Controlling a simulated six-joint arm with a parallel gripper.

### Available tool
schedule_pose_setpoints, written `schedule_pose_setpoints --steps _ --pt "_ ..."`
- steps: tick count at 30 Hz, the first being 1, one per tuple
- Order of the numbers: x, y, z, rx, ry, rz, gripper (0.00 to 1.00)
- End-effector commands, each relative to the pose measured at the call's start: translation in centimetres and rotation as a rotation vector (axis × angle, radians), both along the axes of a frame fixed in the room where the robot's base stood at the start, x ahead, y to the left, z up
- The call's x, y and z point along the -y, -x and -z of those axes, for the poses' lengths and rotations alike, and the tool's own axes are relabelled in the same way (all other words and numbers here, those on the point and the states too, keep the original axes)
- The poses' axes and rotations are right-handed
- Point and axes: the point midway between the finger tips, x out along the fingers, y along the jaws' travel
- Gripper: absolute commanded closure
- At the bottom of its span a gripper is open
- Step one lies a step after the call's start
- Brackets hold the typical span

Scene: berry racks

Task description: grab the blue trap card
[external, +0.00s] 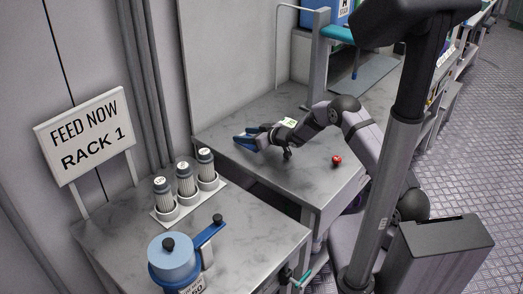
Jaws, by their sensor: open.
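My gripper (246,138) is at the end of my arm, low over the marble-topped bench, pointing left. It is open, with blue at its jaws; I cannot tell whether this blue is only the fingers or also a card. I cannot pick out a blue trap card for certain. A narrow blue strip (356,62) hangs upright under the teal-topped shelf at the back, well right of my gripper and apart from it. It is too small to identify.
A red ball-like object (336,160) lies on the bench (262,172) right of my gripper. A "FEED NOW RACK 1" sign (88,133) stands at left.

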Motion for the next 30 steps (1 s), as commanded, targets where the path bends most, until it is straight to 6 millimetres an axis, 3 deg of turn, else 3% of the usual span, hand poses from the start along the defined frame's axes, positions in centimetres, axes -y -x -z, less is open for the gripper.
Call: schedule_pose_setpoints --steps 2,7,20,30 --pt "0.0 0.0 0.0 0.0 0.0 0.0 0.58" --pt "0.0 0.0 0.0 0.0 0.0 0.0 0.97" --pt "0.0 -0.1 -0.9 0.003 -0.001 0.001 0.97" --pt "0.0 -0.1 -6.1 0.004 -0.001 0.0 0.97"
